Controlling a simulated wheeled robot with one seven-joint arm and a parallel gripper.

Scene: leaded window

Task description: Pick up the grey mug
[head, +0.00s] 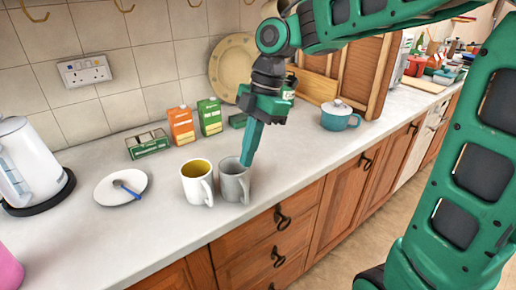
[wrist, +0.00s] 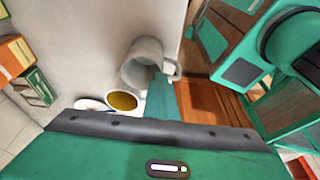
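The grey mug (head: 235,181) stands upright on the counter near its front edge, its handle toward the front. It also shows in the wrist view (wrist: 142,68). My gripper (head: 247,160) points down at the mug's rim on the right side, the fingertips overlapping the rim in the head view. In the wrist view the green fingers (wrist: 162,92) reach up to the mug beside its handle. Only one finger shape shows, so I cannot tell the opening or whether it touches the mug.
A white mug with a yellow inside (head: 197,182) stands close on the left. A plate with a blue-handled utensil (head: 121,187), a kettle (head: 28,160), cartons (head: 181,125) and a teal pot (head: 338,116) are around. The counter (head: 290,145) right of the mug is clear.

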